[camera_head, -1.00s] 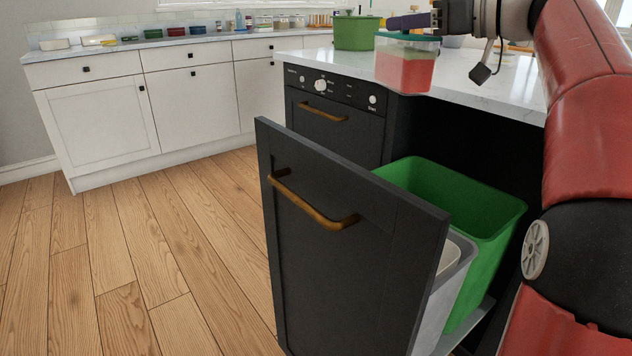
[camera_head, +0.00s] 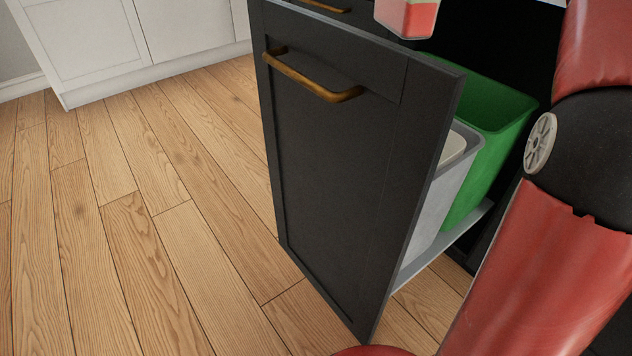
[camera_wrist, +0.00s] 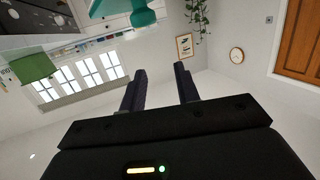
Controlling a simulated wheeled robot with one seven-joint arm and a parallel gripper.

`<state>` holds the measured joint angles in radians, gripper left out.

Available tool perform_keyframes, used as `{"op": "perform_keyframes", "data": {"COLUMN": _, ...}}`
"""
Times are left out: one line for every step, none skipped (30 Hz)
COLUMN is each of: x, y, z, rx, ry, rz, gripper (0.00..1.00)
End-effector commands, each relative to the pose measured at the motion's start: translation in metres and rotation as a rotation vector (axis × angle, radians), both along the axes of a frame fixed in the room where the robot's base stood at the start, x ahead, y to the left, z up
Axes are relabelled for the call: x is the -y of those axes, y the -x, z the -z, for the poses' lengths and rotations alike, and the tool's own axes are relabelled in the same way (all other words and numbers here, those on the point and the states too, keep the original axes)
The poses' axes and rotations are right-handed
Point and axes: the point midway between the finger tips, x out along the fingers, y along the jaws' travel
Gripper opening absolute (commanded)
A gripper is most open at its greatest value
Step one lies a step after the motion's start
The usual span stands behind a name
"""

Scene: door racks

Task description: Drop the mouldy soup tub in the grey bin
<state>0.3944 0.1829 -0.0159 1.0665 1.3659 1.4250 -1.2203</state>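The soup tub (camera_head: 407,16), clear with red contents, hangs in mid-air at the top edge of the head view; its upper part is cut off there. Its teal lid with a knob (camera_wrist: 142,16) shows at the top of the wrist view. My gripper (camera_wrist: 161,68) has its dark fingers apart, with only background between them. The knob is beyond the fingertips, with a visible gap. The grey bin (camera_head: 434,197) stands in the pulled-out drawer behind its dark front. Its inside is mostly hidden. My gripper is outside the head view.
The green bin (camera_head: 492,150) stands right behind the grey bin. A pale rounded thing (camera_head: 455,149) shows at the grey bin's opening. The dark drawer front (camera_head: 330,150) with a brass handle (camera_head: 310,80) stands tall before both bins. Wooden floor (camera_head: 150,230) is clear at left.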

Motion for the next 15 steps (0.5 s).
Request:
{"op": "perform_keyframes", "data": {"x": 0.0, "y": 0.0, "z": 0.0, "rx": 0.0, "ry": 0.0, "rz": 0.0, "gripper": 0.38}}
{"op": "perform_keyframes", "data": {"x": 0.0, "y": 0.0, "z": 0.0, "rx": 0.0, "ry": 0.0, "rz": 0.0, "gripper": 0.42}}
{"op": "perform_keyframes", "data": {"x": 0.0, "y": 0.0, "z": 0.0, "rx": -0.001, "ry": 0.001, "rz": 0.0, "gripper": 0.43}}
{"op": "perform_keyframes", "data": {"x": 0.0, "y": 0.0, "z": 0.0, "rx": -0.001, "ry": 0.0, "rz": 0.0, "gripper": 0.43}}
{"op": "perform_keyframes", "data": {"x": 0.0, "y": 0.0, "z": 0.001, "rx": -0.001, "ry": 0.0, "rz": 0.0, "gripper": 0.43}}
{"op": "perform_keyframes", "data": {"x": 0.0, "y": 0.0, "z": 0.001, "rx": -0.001, "ry": 0.0, "rz": 0.0, "gripper": 0.43}}
{"op": "perform_keyframes", "data": {"x": 0.0, "y": 0.0, "z": 0.001, "rx": -0.001, "ry": 0.0, "rz": 0.0, "gripper": 0.43}}
{"op": "perform_keyframes", "data": {"x": 0.0, "y": 0.0, "z": 0.001, "rx": -0.001, "ry": 0.0, "rz": 0.0, "gripper": 0.43}}
{"op": "perform_keyframes", "data": {"x": 0.001, "y": -0.001, "z": 0.002, "rx": -0.004, "ry": 0.001, "rz": 0.0, "gripper": 0.43}}
{"op": "perform_keyframes", "data": {"x": 0.001, "y": 0.0, "z": 0.002, "rx": -0.004, "ry": 0.001, "rz": 0.0, "gripper": 0.43}}
{"op": "perform_keyframes", "data": {"x": 0.002, "y": 0.0, "z": 0.002, "rx": -0.003, "ry": 0.001, "rz": 0.001, "gripper": 0.43}}
{"op": "perform_keyframes", "data": {"x": 0.004, "y": 0.001, "z": 0.001, "rx": -0.003, "ry": 0.001, "rz": 0.002, "gripper": 0.43}}
{"op": "perform_keyframes", "data": {"x": 0.007, "y": 0.003, "z": 0.001, "rx": -0.002, "ry": 0.001, "rz": 0.003, "gripper": 0.43}}
{"op": "perform_keyframes", "data": {"x": 0.01, "y": 0.005, "z": 0.0, "rx": -0.002, "ry": 0.001, "rz": 0.004, "gripper": 0.43}}
{"op": "perform_keyframes", "data": {"x": 0.015, "y": 0.009, "z": -0.001, "rx": -0.003, "ry": 0.002, "rz": 0.004, "gripper": 0.43}}
